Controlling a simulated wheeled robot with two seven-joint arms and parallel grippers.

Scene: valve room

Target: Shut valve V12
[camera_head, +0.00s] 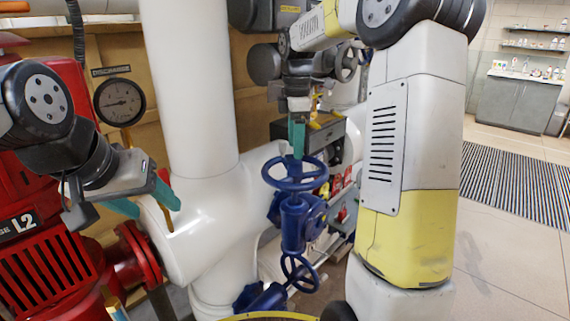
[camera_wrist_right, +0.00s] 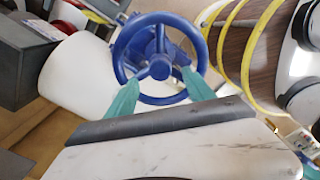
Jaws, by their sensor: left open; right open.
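A blue handwheel valve (camera_head: 294,222) stands upright in front of the white pipe, its round wheel (camera_head: 295,185) on top. No V12 label is readable. In the right wrist view the wheel (camera_wrist_right: 160,68) faces the camera, with spokes and hub clear. My right gripper (camera_head: 297,152) points down at the wheel from above. In the wrist view its open teal fingers (camera_wrist_right: 160,78) straddle the hub area over the near part of the rim; I cannot tell whether they touch. My left gripper (camera_head: 148,203) is open and empty at the left, beside the white pipe.
A second, smaller blue handwheel (camera_head: 299,272) sits lower down. A thick white pipe (camera_head: 190,100) stands behind, with a pressure gauge (camera_head: 119,102) at left. Red machinery (camera_head: 50,270) fills the left. Open floor (camera_head: 500,250) lies right, beyond my right arm.

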